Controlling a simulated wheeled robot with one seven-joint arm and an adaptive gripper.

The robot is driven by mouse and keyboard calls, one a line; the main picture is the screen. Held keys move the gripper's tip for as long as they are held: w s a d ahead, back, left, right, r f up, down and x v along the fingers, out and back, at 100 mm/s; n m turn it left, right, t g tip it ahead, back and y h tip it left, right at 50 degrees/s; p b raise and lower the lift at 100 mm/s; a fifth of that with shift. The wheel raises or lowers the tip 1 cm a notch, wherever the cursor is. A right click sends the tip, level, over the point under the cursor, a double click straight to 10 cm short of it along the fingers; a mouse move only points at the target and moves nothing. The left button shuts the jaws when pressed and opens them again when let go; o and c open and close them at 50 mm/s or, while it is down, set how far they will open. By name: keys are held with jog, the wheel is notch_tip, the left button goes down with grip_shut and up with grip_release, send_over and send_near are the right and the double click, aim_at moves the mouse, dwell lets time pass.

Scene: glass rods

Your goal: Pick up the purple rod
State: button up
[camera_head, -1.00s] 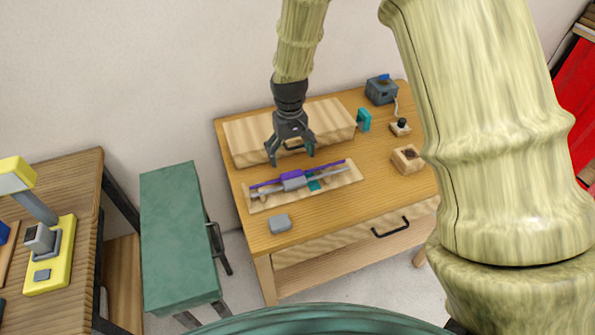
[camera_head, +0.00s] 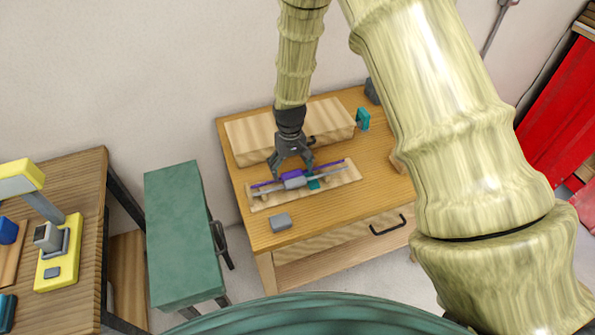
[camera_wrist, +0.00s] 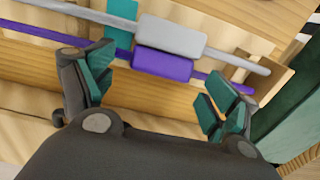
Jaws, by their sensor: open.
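The purple rod (camera_head: 331,166) lies on a light wooden rack (camera_head: 259,205) on the table, with a thick purple block at its middle. In the wrist view the purple rod (camera_wrist: 164,66) crosses the picture beyond my fingertips. A grey rod (camera_head: 295,183) with a thick grey middle lies parallel beside it, close to it; it also shows in the wrist view (camera_wrist: 171,37). My gripper (camera_head: 291,171) points down above the rack, by the purple rod. In the wrist view my gripper (camera_wrist: 158,82) is open, with teal pads either side of the purple block and nothing between them.
A teal piece (camera_wrist: 120,25) sits by the rods on the rack. A long wooden box (camera_head: 245,138) stands behind the rack. A grey block (camera_head: 280,222) lies in front, and a teal item (camera_head: 362,119) stands at right. A green cabinet (camera_head: 182,235) is left of the table.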

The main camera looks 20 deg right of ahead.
jog(key=shift+f, duration=0.4)
jog(key=shift+c, duration=0.3)
jog(key=c, duration=1.2)
